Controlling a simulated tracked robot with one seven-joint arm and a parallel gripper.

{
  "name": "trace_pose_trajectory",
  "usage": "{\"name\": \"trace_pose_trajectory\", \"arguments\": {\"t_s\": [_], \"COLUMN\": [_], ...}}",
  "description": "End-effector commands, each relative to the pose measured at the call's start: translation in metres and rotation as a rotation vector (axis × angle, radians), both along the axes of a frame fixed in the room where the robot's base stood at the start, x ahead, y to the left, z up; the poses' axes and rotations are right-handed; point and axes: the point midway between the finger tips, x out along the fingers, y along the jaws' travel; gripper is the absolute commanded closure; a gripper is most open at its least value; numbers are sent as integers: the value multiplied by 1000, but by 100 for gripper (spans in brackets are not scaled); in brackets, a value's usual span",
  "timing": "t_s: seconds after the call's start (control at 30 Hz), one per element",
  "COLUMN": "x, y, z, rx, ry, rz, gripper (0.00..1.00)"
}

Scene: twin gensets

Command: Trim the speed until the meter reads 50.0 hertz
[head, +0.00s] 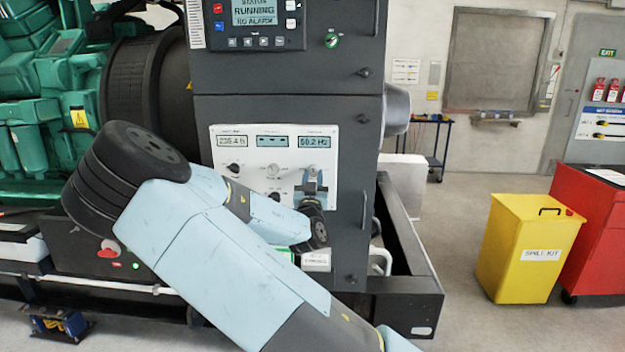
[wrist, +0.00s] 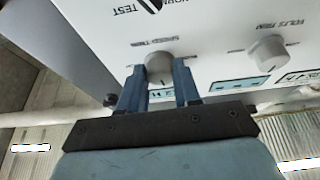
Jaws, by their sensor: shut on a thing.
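The hertz meter (head: 314,142) on the white control panel (head: 222,190) reads 50.2 Hz in the head view. The speed trim knob (wrist: 159,67) is a round grey knob, and its label shows upside down in the wrist view. My gripper (wrist: 158,86) is shut on this knob, one blue finger on each side. In the head view my gripper (head: 312,182) is at the panel's right side below the hertz meter and hides most of the knob. A dark pointer mark shows on the knob's face between the fingers.
The volts trim knob (wrist: 267,52) is beside the speed knob, clear of my fingers. A NORM/TEST switch (wrist: 152,4) is partly cut off. The controller screen (head: 254,12) above reads RUNNING, NO ALARM. A yellow spill kit bin (head: 528,248) stands on the floor at right.

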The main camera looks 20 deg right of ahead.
Motion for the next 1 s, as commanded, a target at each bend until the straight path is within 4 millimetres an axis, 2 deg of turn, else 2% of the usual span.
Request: {"name": "trace_pose_trajectory", "arguments": {"t_s": [0.23, 0.6, 0.63, 0.87, 1.0], "x": [-1, 0, 0, 0, -1], "y": [-2, -1, -1, -2, -2], "z": [1, 1, 1, 1, 1], "rx": [-207, -237, -237, -235, -235], "ry": [72, 82, 82, 81, 82], "rz": [2, 3, 3, 2, 2], "gripper": [98, 98, 65, 43, 42]}}
